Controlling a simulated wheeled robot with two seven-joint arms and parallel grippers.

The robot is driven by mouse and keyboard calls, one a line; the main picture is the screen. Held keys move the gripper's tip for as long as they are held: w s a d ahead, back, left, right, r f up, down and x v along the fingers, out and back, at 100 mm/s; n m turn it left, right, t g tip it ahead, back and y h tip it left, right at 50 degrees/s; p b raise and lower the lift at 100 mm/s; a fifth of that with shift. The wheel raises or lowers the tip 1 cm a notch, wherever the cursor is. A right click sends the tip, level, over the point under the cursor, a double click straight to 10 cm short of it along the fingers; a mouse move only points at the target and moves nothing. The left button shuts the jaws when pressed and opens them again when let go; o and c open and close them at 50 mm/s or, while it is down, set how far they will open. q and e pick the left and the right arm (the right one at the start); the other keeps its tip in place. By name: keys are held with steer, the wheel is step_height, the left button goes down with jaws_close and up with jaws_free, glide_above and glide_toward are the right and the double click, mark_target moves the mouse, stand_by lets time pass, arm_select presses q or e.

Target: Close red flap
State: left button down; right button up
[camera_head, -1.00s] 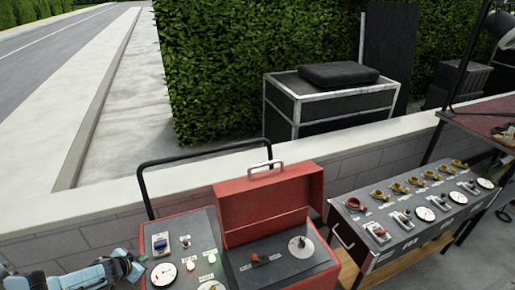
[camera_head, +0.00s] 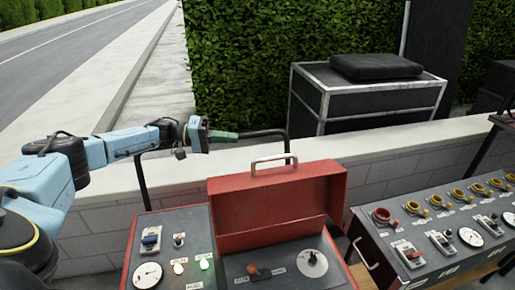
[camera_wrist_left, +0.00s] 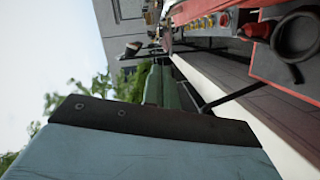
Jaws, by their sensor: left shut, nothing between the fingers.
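The red flap (camera_head: 277,203) stands open, upright at the back of the right half of the red control box, with a pale handle (camera_head: 273,161) on its top edge. The grey panel (camera_head: 283,270) in front of it is uncovered. My left gripper (camera_head: 233,135) is shut and empty, to the left of the flap and behind the box, near the black rail and apart from the flap. In the left wrist view its green fingers (camera_wrist_left: 161,88) lie together, and red box parts show at the upper right. My right gripper is not in view.
A black rail (camera_head: 141,178) rises behind the box. A low wall (camera_head: 392,142) runs behind it. A second control panel (camera_head: 440,232) with knobs and gauges stands at the right. A black case (camera_head: 368,102) stands beyond the wall.

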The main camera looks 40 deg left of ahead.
arm_select(q)
steer(key=w+d+f+p, duration=0.1)
steer(key=w+d+f, duration=0.1)
steer(key=d, duration=0.8)
steer(key=shift+w+d+p, duration=0.35)
steer(key=shift+w+p, duration=0.05)
steer(key=shift+w, duration=0.1)
steer(key=shift+d+r, duration=0.1)
steer(key=shift+d, duration=0.05)
